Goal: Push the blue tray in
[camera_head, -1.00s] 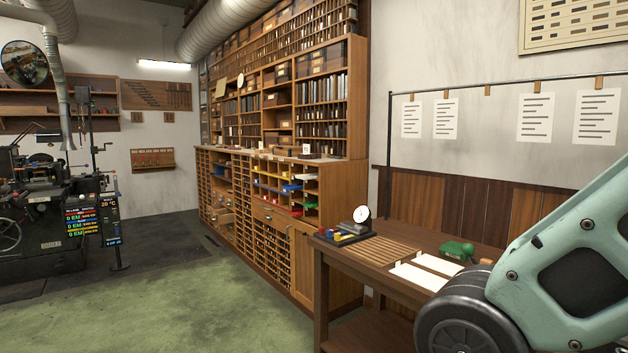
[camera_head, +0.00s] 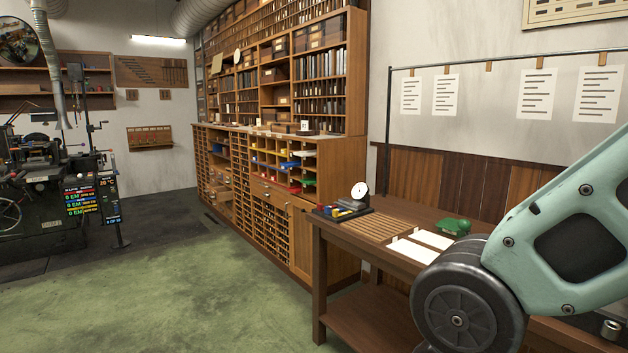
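A small blue tray (camera_head: 290,164) sits in the open compartments of the wooden cabinet (camera_head: 307,243), in the middle of the picture. It appears to stick out a little from its slot. White, yellow, red and green trays are in the compartments around it. My arm shows at the right edge, over the wooden table, far from the blue tray. My gripper is outside the picture, so its state does not show.
A wooden table (camera_head: 331,241) stands at the right, in front of the cabinet's near end. It holds a dial gauge (camera_head: 359,191), white sheets and a green object (camera_head: 454,227). A dark machine (camera_head: 40,190) is at the left. The green floor (camera_head: 190,290) between is clear.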

